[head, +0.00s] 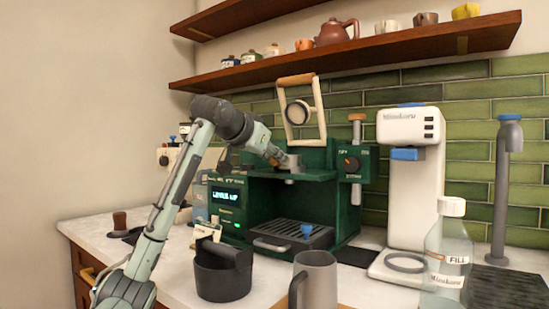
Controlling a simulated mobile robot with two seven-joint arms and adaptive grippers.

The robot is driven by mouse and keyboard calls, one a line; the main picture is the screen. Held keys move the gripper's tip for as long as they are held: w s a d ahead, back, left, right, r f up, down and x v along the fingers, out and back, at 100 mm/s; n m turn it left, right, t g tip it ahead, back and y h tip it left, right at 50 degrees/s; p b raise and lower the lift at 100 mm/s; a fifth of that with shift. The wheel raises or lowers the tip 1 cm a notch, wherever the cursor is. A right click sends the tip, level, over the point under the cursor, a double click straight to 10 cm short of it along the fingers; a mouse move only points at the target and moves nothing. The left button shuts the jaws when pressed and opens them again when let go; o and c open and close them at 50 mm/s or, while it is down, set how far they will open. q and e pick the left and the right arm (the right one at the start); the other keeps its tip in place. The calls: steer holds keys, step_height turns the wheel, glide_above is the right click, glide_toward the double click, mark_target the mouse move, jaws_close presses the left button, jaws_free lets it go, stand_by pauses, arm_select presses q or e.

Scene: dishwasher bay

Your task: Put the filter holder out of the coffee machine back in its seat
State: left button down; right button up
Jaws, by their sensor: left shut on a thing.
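The green coffee machine (262,202) stands on the counter in the middle of the head view, with a lit display on its left face. My left arm reaches in from the left across its front. My left gripper (277,157) is at the upper front of the machine, shut on what looks like the filter holder (293,163), a small grey metal piece under the top edge. The fingers and most of the holder are small and partly hidden, so I cannot tell whether it sits in the seat. My right gripper is not in view.
A dark container (222,275) and a grey mug (316,280) stand in front of the machine. A blue piece (307,230) is on the drip tray (275,245). A white machine (412,180) and a clear bottle (447,255) stand right. A shelf (350,50) hangs above.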

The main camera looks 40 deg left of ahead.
arm_select(q)
steer(key=shift+f, duration=0.3)
stand_by(0.5)
steer(key=c, duration=1.3)
jaws_free()
steer(key=shift+o, duration=0.2)
steer(key=shift+f, duration=0.1)
steer(key=shift+s, duration=0.1)
steer(key=v, duration=1.2)
